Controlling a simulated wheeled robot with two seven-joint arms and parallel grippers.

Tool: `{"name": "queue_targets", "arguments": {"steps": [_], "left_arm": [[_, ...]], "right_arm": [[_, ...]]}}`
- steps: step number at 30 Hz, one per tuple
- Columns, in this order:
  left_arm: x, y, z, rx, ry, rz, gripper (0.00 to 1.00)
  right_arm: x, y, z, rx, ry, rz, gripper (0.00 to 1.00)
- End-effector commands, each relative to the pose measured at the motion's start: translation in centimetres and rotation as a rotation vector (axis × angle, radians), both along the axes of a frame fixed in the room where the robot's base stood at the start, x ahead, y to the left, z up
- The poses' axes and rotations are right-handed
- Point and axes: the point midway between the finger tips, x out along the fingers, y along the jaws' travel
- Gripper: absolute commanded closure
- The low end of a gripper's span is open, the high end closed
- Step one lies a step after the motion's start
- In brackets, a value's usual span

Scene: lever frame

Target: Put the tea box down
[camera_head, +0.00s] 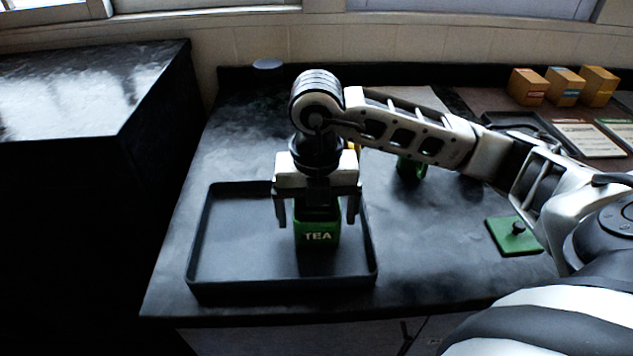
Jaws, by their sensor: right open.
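The tea box (318,236) is a green box with "TEA" in white on its front. It stands upright inside a dark tray (222,281), right of the tray's middle. My right gripper (316,217) is over the box from above, with its fingers apart on either side of it. Gaps show between the fingers and the box. The gripper hides the top of the box. My left gripper is not in view.
A green lid with a black knob (515,236) lies on the counter (430,270) at the right. Another green object (411,168) stands partly behind my right arm. Several orange boxes (563,86) stand at the back right, near flat cards (588,138).

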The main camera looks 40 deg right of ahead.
Motion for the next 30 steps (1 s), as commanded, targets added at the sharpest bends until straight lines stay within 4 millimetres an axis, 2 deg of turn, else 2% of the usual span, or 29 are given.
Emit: {"name": "queue_targets", "arguments": {"steps": [6,10,15,21,30], "left_arm": [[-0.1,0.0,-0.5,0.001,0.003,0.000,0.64],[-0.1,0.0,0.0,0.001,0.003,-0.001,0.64],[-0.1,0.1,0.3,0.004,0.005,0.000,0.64],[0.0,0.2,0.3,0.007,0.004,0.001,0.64],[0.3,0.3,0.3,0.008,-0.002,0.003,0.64]], "right_arm": [[0.1,0.1,4.5,0.002,-0.010,0.003,0.11],[0.1,0.0,7.7,0.000,-0.010,0.001,0.11],[0.1,0.0,10.2,0.000,-0.006,0.001,0.11],[0.0,0.0,11.4,0.001,-0.003,-0.001,0.11],[0.0,0.0,11.4,0.001,-0.002,0.000,0.11]]}}
